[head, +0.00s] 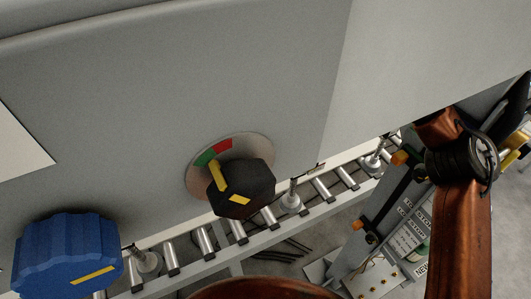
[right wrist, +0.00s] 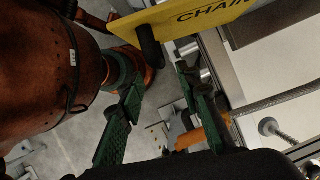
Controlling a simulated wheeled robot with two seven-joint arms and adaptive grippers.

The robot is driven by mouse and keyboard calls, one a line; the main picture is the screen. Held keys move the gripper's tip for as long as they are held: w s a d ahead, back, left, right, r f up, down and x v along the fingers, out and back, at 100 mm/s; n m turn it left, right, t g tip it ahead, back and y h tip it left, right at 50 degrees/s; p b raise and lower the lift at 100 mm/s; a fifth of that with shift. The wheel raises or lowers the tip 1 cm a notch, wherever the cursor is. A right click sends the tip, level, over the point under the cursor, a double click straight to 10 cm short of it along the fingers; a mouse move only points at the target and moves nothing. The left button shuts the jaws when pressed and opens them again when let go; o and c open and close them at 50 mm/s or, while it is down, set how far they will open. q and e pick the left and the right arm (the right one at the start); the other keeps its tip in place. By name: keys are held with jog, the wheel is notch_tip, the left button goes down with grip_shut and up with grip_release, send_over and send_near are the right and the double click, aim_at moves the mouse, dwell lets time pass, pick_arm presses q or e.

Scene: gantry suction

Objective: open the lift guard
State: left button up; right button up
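My right gripper (right wrist: 158,78) is open in the right wrist view, its two green-padded fingers spread with nothing seen held between them. An orange part (right wrist: 205,130) lies beside and partly behind the right-hand finger; I cannot tell whether they touch. A yellow plate (right wrist: 205,14) lettered "CHAIN" is beyond the fingertips, with a dark rounded bar (right wrist: 149,45) below it. I cannot tell which part is the lift guard. In the head view my copper right arm is at the right, and its fingers cannot be made out. My left gripper is not in view.
A grey housing (head: 190,75) fills much of the head view. It carries a black knob (head: 245,190) over a red-green dial (head: 222,150) and a blue knob (head: 65,255). A roller conveyor (head: 322,188) runs below. A labelled post with orange knobs (head: 400,157) stands beside my right arm.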

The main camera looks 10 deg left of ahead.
jog(key=shift+v, duration=2.55)
jog(key=shift+a, duration=0.1)
